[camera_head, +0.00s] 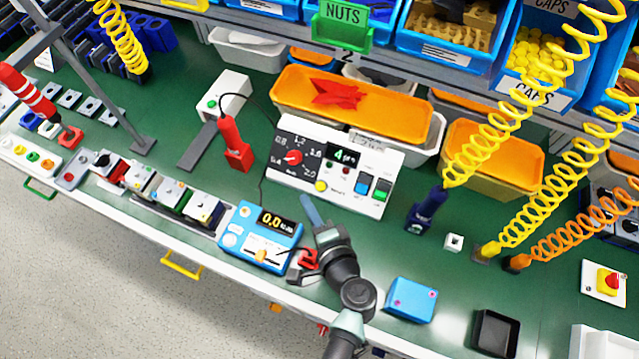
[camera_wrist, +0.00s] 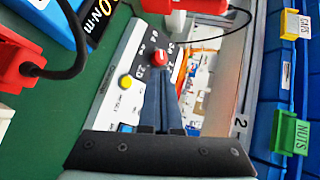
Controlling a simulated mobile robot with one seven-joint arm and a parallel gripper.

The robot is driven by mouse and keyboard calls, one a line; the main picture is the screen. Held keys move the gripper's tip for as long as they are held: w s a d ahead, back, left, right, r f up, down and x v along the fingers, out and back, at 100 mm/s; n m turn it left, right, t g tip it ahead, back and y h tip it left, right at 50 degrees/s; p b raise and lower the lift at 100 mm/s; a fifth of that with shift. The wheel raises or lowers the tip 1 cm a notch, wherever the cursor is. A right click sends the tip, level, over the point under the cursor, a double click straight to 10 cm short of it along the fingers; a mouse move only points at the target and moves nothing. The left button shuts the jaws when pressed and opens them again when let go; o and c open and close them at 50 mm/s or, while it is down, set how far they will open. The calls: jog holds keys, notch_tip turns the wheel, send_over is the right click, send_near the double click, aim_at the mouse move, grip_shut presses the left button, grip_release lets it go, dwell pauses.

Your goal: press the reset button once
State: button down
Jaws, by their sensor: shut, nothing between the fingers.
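A white control panel (camera_head: 290,180) stands on the green bench, with a red rotary knob (camera_head: 293,157) and a small display reading 4. A round yellow button (camera_head: 320,186) sits on its front below the knob; the small print beside it is too blurred to read for certain. My gripper (camera_head: 306,200) is shut and empty, just in front of the panel's lower edge. In the wrist view the closed fingers (camera_wrist: 160,74) point toward the red knob (camera_wrist: 159,57). The yellow button (camera_wrist: 125,82) shows to their left, uncovered. I see no clear contact with the panel.
A blue meter (camera_head: 260,238) reading 0.0 lies left of my arm. Orange bins (camera_head: 350,105) are behind. A blue box (camera_head: 411,299) lies right of my arm.

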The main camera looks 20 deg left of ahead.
aim_at(320, 187)
jog(key=w+f+b, duration=0.4)
jog(key=f+b, duration=0.1)
jog(key=shift+w+d+f, duration=0.1)
jog(key=shift+w, duration=0.3)
jog(key=shift+w+f+b, duration=0.35)
jog(key=shift+w+b, duration=0.25)
jog(key=shift+b, duration=0.15)
jog(key=shift+w+f, duration=0.1)
jog(key=shift+f, duration=0.05)
dwell(1.1)
jog(key=shift+w+f+b, duration=0.15)
jog(key=shift+w+b, duration=0.05)
jog(key=shift+b, duration=0.35)
jog(key=shift+w+f+b, duration=0.3)
jog(key=shift+f+b, duration=0.05)
jog(key=shift+b, duration=0.1)
dwell(0.4)
jog(key=shift+r, duration=0.1)
jog(key=shift+s+r+p, duration=0.25)
jog(key=shift+r+p, duration=0.1)
jog(key=shift+p, duration=0.1)
jog(key=shift+s+r, duration=0.2)
jog(key=shift+s, duration=0.15)
